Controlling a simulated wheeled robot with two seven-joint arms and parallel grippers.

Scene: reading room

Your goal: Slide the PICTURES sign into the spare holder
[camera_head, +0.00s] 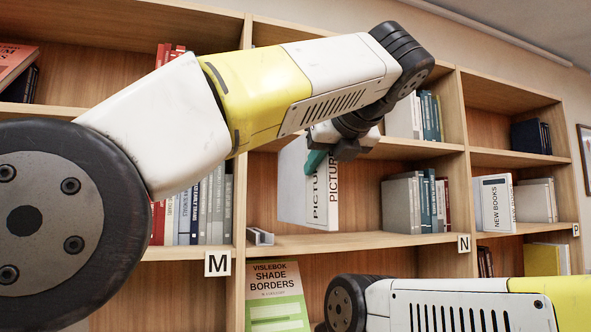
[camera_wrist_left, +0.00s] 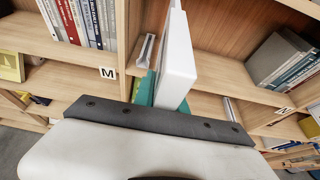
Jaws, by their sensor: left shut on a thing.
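The PICTURES sign (camera_head: 325,190) is a white upright panel with black lettering down its edge. My left gripper (camera_head: 318,160) is shut on its upper part, with a teal fingertip against it. The sign hangs in front of the middle bay, near shelf height; I cannot tell whether it touches the shelf. A small grey holder (camera_head: 260,236) sits empty on that shelf, left of the sign. In the left wrist view the white sign (camera_wrist_left: 178,62) stands between the teal fingers (camera_wrist_left: 147,90), with the holder (camera_wrist_left: 147,50) beyond it to the left. My right gripper is out of view.
Grey and teal books (camera_head: 415,203) stand right of the sign on the same shelf. Several books (camera_head: 200,208) fill the bay at left, past an upright divider. A NEW BOOKS sign (camera_head: 495,203) stands farther right. My right arm crosses the lower right.

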